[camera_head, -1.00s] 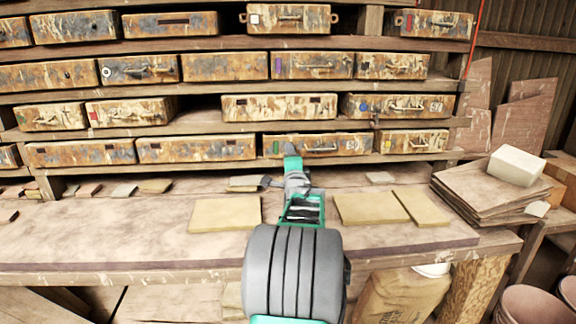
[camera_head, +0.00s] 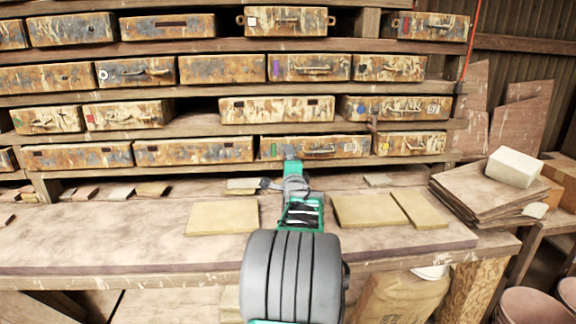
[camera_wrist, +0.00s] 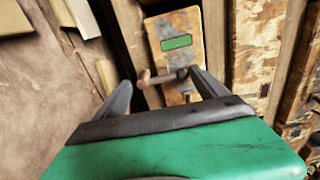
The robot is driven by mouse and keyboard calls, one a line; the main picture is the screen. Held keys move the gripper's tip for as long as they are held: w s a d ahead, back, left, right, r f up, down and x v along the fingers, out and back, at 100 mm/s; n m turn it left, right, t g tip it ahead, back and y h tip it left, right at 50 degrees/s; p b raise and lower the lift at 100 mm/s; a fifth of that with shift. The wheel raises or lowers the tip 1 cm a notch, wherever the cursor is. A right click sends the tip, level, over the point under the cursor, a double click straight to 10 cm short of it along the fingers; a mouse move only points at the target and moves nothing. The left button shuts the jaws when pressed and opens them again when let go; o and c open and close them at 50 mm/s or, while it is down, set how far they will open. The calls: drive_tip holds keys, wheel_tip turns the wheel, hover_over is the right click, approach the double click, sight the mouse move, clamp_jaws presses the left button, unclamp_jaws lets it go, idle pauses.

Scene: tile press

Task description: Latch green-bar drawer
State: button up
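The green-bar drawer (camera_head: 348,146) is a rusty, mottled box in the lowest drawer row, with a green bar at its left and a metal handle to its right. I cannot tell whether it is fully in. In the wrist view the drawer front (camera_wrist: 188,22) appears turned on end, with the green bar (camera_wrist: 176,42) near its top. A brown-tipped, handle-like piece (camera_wrist: 160,77) lies between my fingers. My gripper (camera_wrist: 162,84) is open, with its fingers apart. In the head view my gripper (camera_head: 290,153) is small and overlaps the drawer's left part; contact is unclear.
A small brown upright piece (camera_head: 373,124) stands by the drawer's upper right corner. The bench (camera_head: 110,235) below carries flat tan tiles (camera_head: 222,216) and smaller pieces. Stacked boards (camera_head: 480,192) with a pale block (camera_head: 515,166) stand at right. Shelf boards run above and below the drawer.

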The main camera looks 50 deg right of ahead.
drive_tip(key=shift+r, duration=0.15)
drive_tip(key=v, duration=0.7)
drive_tip(key=shift+s+a, duration=0.25)
drive_tip(key=shift+a, duration=0.05)
drive_tip(key=shift+a, duration=0.1)
